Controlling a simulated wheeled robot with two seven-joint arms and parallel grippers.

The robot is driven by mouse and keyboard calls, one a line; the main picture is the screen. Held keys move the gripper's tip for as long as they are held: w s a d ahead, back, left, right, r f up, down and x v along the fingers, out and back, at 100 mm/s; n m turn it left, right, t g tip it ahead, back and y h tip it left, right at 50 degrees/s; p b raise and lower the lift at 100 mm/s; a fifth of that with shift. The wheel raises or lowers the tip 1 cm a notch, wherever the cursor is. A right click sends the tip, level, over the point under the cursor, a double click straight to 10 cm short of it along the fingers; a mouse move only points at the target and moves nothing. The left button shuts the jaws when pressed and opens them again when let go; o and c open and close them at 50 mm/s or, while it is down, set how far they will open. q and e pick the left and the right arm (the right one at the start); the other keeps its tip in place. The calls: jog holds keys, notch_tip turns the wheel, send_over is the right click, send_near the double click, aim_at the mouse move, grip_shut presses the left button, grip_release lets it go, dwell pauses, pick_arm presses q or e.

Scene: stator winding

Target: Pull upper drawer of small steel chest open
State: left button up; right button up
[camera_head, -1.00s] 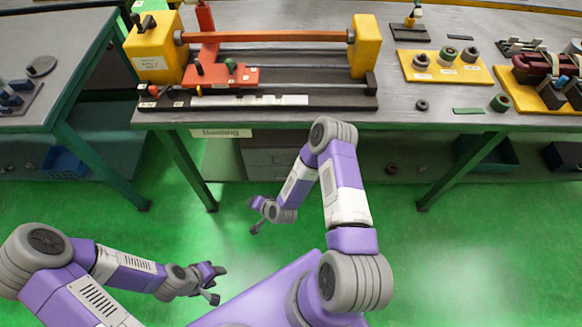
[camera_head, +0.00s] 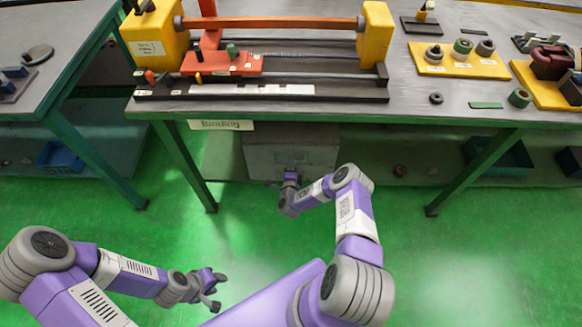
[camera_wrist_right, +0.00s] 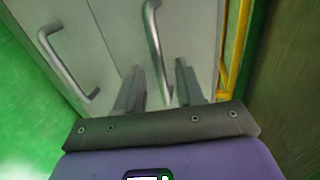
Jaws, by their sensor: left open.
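The small steel chest (camera_head: 262,152) stands under the workbench. In the right wrist view its grey front (camera_wrist_right: 112,40) shows two bar handles. The lower drawer's handle (camera_wrist_right: 62,62) is at the left, on the side towards the green floor. The upper drawer's handle (camera_wrist_right: 152,25) runs down between my right gripper's fingers (camera_wrist_right: 160,88). These fingers are apart, one on each side of the handle; I cannot tell if either touches it. In the head view my right gripper (camera_head: 291,176) is at the chest front. My left gripper (camera_head: 213,288) is open and empty above the floor, away from the chest.
The workbench (camera_head: 450,108) overhangs the chest, with a winding fixture on top. Bench legs (camera_head: 185,168) stand left and right of the chest. The green floor in front is clear.

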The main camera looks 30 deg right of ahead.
jog(key=shift+w+d, duration=0.2)
jog(key=shift+w, duration=0.15)
grip_shut()
